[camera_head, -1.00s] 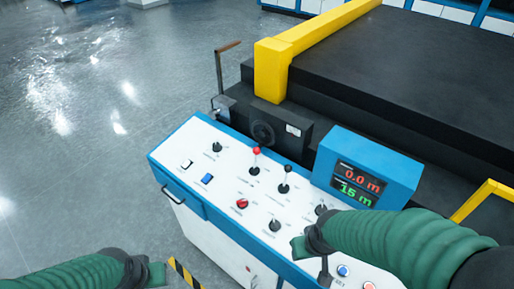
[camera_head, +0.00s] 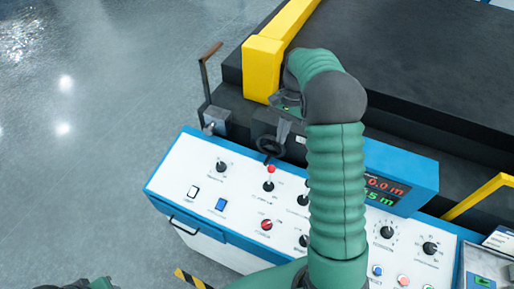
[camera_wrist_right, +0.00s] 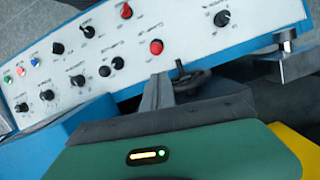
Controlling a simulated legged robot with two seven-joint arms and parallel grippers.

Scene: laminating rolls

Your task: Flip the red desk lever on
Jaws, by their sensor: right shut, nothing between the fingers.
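The red-knobbed lever (camera_head: 269,171) stands on the white top of the desk, at its back edge. Its round red knob also shows in the right wrist view (camera_wrist_right: 156,47), a little beyond the fingertips. My right gripper (camera_head: 270,154) is shut and empty. It points down toward the desk from behind the lever, with its tips close to the knob; I cannot tell whether they touch. In the right wrist view the closed fingers (camera_wrist_right: 158,88) show a small gap before the knob. My left gripper (camera_head: 100,284) is only partly in view at the bottom edge; its jaws cannot be made out.
A red rotary knob (camera_head: 266,225), black knobs (camera_head: 222,167) and a blue switch (camera_head: 221,204) surround the lever. The blue display box (camera_head: 405,174) stands right of my right arm. A handwheel (camera_head: 270,146) and black machine (camera_head: 420,75) lie behind. Open floor is left.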

